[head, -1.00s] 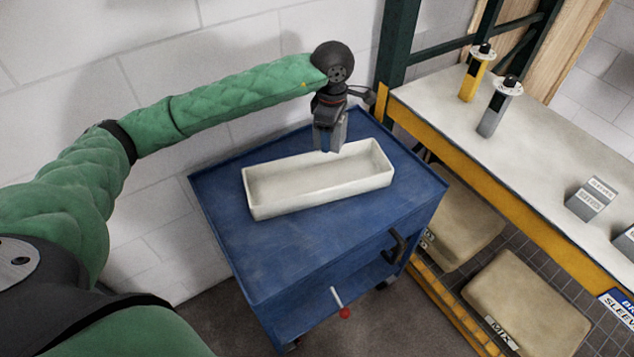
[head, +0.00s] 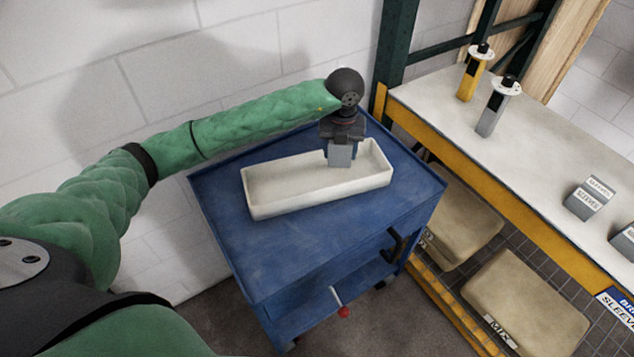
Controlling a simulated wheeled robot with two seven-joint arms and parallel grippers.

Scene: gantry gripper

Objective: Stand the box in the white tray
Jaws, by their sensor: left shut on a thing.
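The white tray (head: 275,196) is a long, open trough lying on the blue cart. My left gripper (head: 340,145) points down over the tray's right half and is shut on a small grey box (head: 340,158). The box looks upright, with its lower end inside the tray's outline near the back wall. I cannot tell whether it touches the tray floor. The gripper hides the top of the box. My right gripper is not in view.
The blue cart (head: 310,245) has bare top around the tray. A bench (head: 540,145) at the right holds a yellow post (head: 469,80), a grey post (head: 492,112) and labelled grey boxes (head: 590,198). A white block wall stands behind the cart.

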